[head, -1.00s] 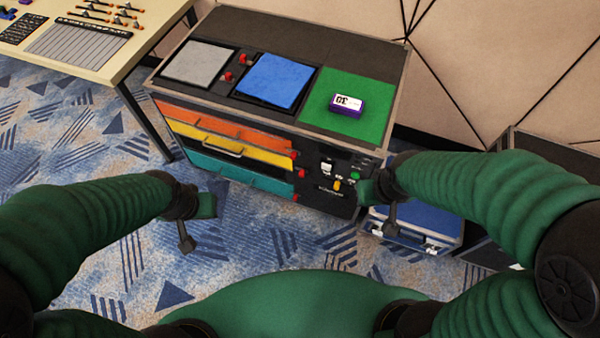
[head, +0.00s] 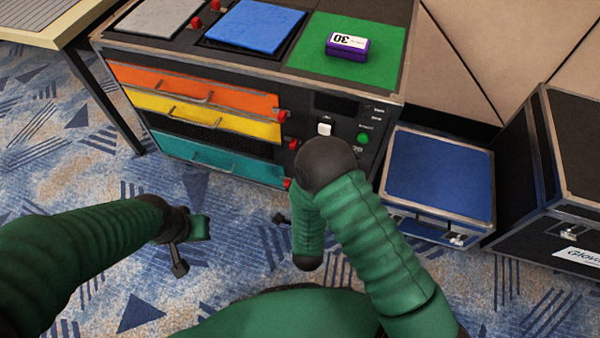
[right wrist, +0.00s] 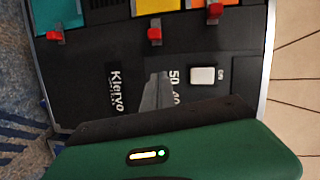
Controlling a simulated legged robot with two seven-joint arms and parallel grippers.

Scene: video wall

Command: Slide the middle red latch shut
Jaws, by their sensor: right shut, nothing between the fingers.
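The middle red latch (head: 293,144) sits on the black cabinet front, beside the right end of the yellow drawer front (head: 205,113). In the right wrist view, the middle latch (right wrist: 154,34) shows its red knob a little off the yellow edge, on a short grey slide. The upper latch (head: 283,115) and lower latch (head: 287,183) are also red. My right gripper (right wrist: 155,90) is shut and empty, below the middle latch in the wrist view and apart from it. My right arm hides it in the head view. My left gripper (head: 181,262) hangs over the carpet; its jaw opening is unclear.
A white switch (head: 324,129) and green button (head: 363,139) are near the latches. A purple box (head: 347,47) rests on the green top panel (head: 300,60). A blue case (head: 440,175) stands right of the cabinet. Carpet in front is open.

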